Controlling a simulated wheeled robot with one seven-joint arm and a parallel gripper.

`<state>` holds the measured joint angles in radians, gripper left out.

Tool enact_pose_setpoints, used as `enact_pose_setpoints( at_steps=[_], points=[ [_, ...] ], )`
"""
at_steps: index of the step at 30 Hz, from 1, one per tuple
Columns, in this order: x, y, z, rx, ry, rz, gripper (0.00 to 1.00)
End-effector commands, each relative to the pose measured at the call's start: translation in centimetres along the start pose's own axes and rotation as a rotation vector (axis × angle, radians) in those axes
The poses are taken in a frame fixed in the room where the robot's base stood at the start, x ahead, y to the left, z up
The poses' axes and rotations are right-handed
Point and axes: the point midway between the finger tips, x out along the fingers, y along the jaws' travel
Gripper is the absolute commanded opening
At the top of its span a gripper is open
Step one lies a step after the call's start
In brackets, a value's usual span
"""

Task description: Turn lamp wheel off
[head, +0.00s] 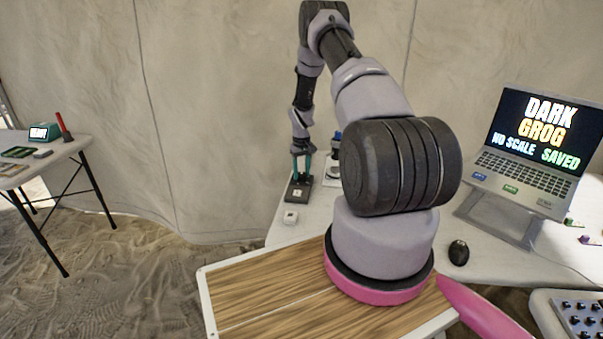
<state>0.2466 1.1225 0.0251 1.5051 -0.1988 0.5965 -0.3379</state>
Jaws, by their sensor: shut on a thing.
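My gripper (301,174), with teal fingers, points down at the back left of the white table. Its fingers reach to a dark block (293,196) with a small white label. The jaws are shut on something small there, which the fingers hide. A lamp wheel cannot be made out at this size. A white device with a blue top (336,141) stands just right of my gripper, partly hidden by my arm.
A small white cube (290,217) sits in front of the dark block. A laptop (535,150) on a stand and a black mouse (459,253) are at the right. A second table (62,150) with several items stands at far left. Sand floor lies between.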

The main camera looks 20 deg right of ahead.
Motion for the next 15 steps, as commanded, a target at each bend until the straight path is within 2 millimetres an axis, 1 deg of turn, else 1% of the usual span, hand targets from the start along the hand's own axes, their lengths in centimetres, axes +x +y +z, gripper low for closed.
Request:
enact_pose_setpoints(
  at_steps=[6, 15],
  points=[
    [-0.09, 0.08, -0.11, -0.146, 0.003, 0.000, 0.00],
    [-0.08, 0.10, -0.10, -0.258, 0.002, 0.001, 0.00]
  ],
)
